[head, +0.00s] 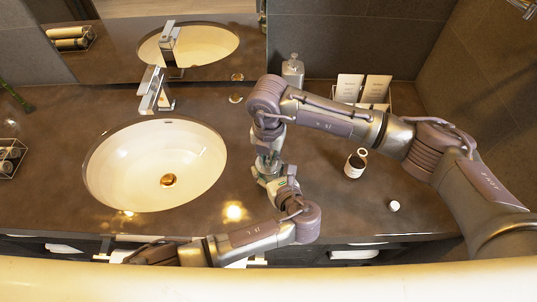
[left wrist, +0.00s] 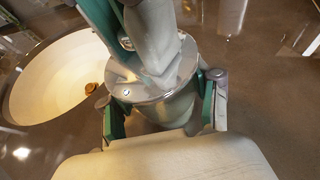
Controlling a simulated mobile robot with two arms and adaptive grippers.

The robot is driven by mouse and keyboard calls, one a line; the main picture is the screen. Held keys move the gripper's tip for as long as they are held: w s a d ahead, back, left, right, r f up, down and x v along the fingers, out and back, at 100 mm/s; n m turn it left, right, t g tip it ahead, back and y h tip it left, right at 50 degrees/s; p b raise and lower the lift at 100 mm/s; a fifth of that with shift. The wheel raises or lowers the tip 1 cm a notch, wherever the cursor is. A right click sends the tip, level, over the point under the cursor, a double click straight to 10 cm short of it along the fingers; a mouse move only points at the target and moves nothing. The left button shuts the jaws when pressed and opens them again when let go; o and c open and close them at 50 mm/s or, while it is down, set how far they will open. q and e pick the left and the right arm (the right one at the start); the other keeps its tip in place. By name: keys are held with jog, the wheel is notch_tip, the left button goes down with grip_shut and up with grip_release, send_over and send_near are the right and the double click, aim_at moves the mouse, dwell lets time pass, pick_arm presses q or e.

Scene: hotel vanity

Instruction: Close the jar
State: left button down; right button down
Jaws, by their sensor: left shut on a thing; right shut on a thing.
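The jar is a pale cylinder, in the left wrist view (left wrist: 172,110), with a shiny silver lid (left wrist: 150,88) at its top. My left gripper (left wrist: 160,112) has a finger on each side of the jar body and is shut on it. My right gripper (left wrist: 148,62) comes down from above and is shut on the lid; I cannot tell if the lid is fully seated. In the head view my right gripper (head: 268,150) is directly above my left gripper (head: 270,172), right of the sink, and the jar is mostly hidden between them.
The sink (head: 110,170) with its faucet (head: 151,92) lies left of the grippers. A dark-and-white container (head: 354,166) and a small white cap (head: 394,206) are on the counter to the right. A soap dispenser (head: 293,71) and a card holder (head: 396,99) stand at the back.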

jog(key=shift+f, duration=0.55)
jog(key=c, duration=1)
grip_release()
jog(key=shift+o, duration=0.2)
notch_tip(320, 180, up, 12)
pick_arm(q)
jog(key=shift+c, duration=0.8)
grip_release()
jog(key=shift+s, duration=0.1)
